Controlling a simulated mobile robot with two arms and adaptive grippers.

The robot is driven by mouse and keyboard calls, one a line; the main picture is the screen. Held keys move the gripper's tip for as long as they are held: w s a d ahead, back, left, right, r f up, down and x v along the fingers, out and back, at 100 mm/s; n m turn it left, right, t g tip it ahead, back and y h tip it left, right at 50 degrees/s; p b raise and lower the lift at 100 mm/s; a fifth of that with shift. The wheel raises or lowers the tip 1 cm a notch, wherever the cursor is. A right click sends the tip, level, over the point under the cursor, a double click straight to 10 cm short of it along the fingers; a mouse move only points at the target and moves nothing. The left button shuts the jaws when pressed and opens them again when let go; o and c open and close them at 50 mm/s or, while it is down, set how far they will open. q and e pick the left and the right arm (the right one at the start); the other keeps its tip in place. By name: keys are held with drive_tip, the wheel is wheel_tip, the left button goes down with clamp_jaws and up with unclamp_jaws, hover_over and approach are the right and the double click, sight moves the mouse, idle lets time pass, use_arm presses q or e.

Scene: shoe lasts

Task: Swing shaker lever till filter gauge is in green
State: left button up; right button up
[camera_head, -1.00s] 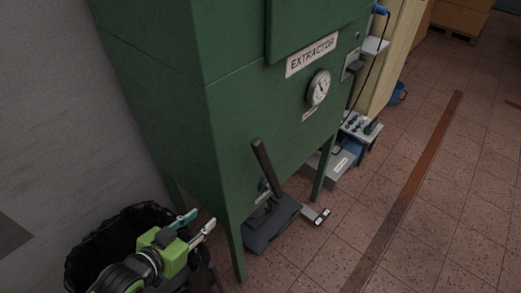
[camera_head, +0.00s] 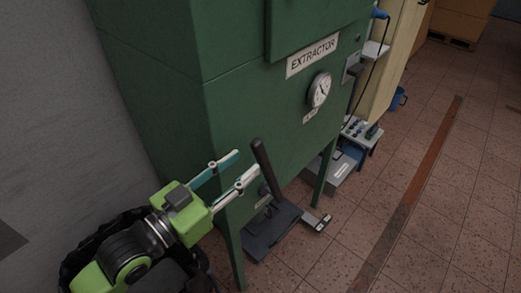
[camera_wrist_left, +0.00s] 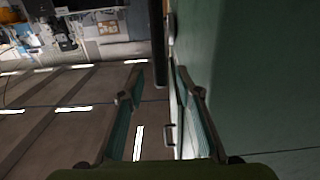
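The green extractor (camera_head: 235,110) stands on legs. Its round white filter gauge (camera_head: 319,90) has a dark needle, but its coloured zones are too small to read. The dark shaker lever (camera_head: 263,160) tilts up and left from a pivot low on the extractor's front. My left gripper (camera_head: 248,162) is open, with its fingertips just left of the lever's upper part. In the left wrist view, a dark bar (camera_wrist_left: 158,42), apparently the lever, appears between the open fingers (camera_wrist_left: 160,72). I cannot tell whether they touch it. My right gripper is not in view.
A dark tray (camera_head: 270,238) lies under the extractor, with a small grey bracket-like part (camera_head: 317,221) beside it. A black-lined bin (camera_head: 82,250) stands below my left arm. A grey box (camera_head: 335,172) stands behind a front leg.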

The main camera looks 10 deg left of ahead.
sight(255, 155)
use_arm(q)
drive_tip(key=p+x, duration=0.1)
drive_tip(key=x, duration=0.6)
drive_tip(key=shift+s, duration=0.1)
clamp_jaws()
